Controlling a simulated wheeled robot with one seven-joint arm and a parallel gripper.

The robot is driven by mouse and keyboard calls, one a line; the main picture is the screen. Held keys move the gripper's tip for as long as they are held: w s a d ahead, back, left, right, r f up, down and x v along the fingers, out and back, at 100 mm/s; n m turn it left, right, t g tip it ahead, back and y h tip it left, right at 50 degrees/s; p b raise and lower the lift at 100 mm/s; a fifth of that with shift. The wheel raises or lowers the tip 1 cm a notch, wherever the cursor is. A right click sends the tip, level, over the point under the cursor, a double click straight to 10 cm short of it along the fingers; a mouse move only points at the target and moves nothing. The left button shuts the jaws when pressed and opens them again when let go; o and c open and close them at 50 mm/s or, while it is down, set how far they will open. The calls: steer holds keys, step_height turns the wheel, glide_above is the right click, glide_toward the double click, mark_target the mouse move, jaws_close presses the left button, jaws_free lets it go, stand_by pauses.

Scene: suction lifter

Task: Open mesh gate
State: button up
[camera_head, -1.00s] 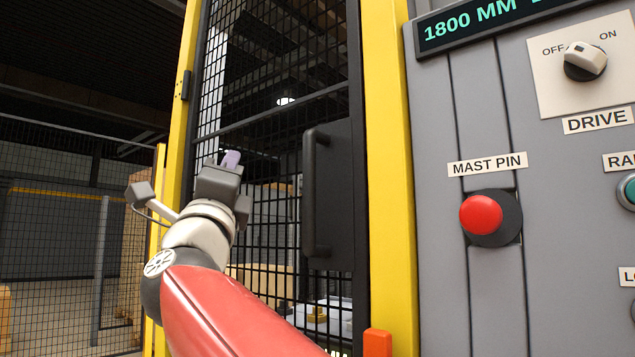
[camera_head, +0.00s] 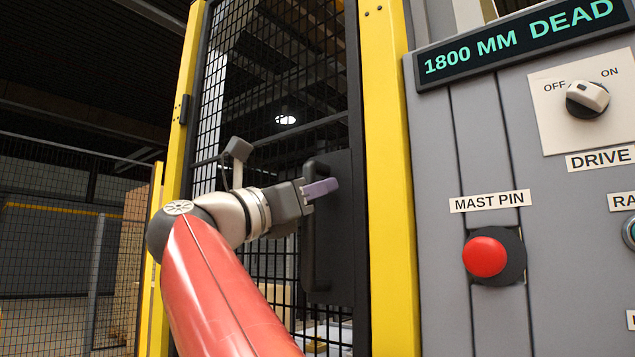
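The mesh gate (camera_head: 270,85) is a black wire-mesh panel in a dark frame between two yellow posts, and it looks closed. Its dark vertical handle (camera_head: 318,262) sits on a black plate (camera_head: 338,225) at the gate's right side. My gripper (camera_head: 322,188), with purple-grey fingers, points right and overlaps the upper part of the handle in the picture. I cannot tell whether it touches the handle. The fingers are seen side-on, so their opening does not show. The handle's upper middle is partly hidden behind my gripper.
A grey control panel (camera_head: 435,270) stands right of the right yellow post (camera_head: 388,180). It carries a red mast pin button (camera_head: 485,256), a drive switch (camera_head: 588,97) and a lit display (camera_head: 520,38). More mesh fencing (camera_head: 50,250) stands at the left.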

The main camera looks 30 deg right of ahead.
steer(key=shift+d+r, duration=0.15)
steer(key=shift+d, duration=0.2)
jaws_close()
steer(key=shift+a, duration=0.1)
